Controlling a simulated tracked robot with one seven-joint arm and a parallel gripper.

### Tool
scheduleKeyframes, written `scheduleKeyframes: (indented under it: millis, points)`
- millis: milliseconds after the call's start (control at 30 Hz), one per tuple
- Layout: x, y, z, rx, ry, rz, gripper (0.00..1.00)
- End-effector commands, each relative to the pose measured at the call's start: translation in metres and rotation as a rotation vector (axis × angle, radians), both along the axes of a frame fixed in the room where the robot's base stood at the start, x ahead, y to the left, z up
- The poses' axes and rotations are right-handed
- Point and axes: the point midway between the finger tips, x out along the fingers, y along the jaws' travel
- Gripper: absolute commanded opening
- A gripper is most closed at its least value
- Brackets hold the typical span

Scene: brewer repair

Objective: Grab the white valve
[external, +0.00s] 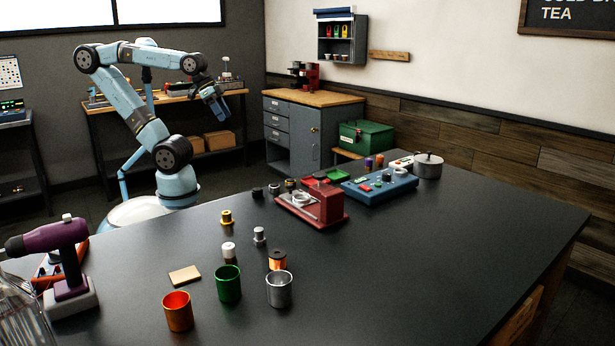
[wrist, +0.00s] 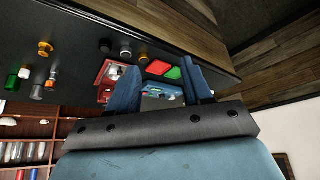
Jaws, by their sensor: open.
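In the wrist view the white valve (wrist: 24,73) is small, at the far left. My gripper (external: 216,110) is raised beyond the table's far edge, well away from the valve. In the wrist view my gripper (wrist: 161,82) has its two blue fingers apart with nothing held between them.
An orange cup (external: 177,311), a silver cup (external: 279,289) and an orange-black jar (external: 277,260) stand near the valve. A red machine (external: 318,206) and blue panel (external: 380,187) lie farther back. A purple drill (external: 62,251) stands at left. The table's right side is clear.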

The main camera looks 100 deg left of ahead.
Motion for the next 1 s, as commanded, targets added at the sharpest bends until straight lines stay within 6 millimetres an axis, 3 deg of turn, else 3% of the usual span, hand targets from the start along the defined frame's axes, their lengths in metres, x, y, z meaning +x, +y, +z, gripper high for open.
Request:
scheduleKeyframes:
  millis: [200, 367, 667, 833, 1000]
  points:
    - [0.0, 0.0, 0.0, 0.0, 0.0, 0.0, 0.49]
    - [0.0, 0.0, 0.0, 0.0, 0.0, 0.0, 0.65]
    - [0.005, -0.004, 0.0, -0.007, -0.004, 0.01, 0.65]
    - [0.038, -0.033, -0.008, -0.072, -0.038, 0.076, 0.65]
    - [0.084, -0.083, -0.023, -0.207, -0.086, 0.185, 0.65]
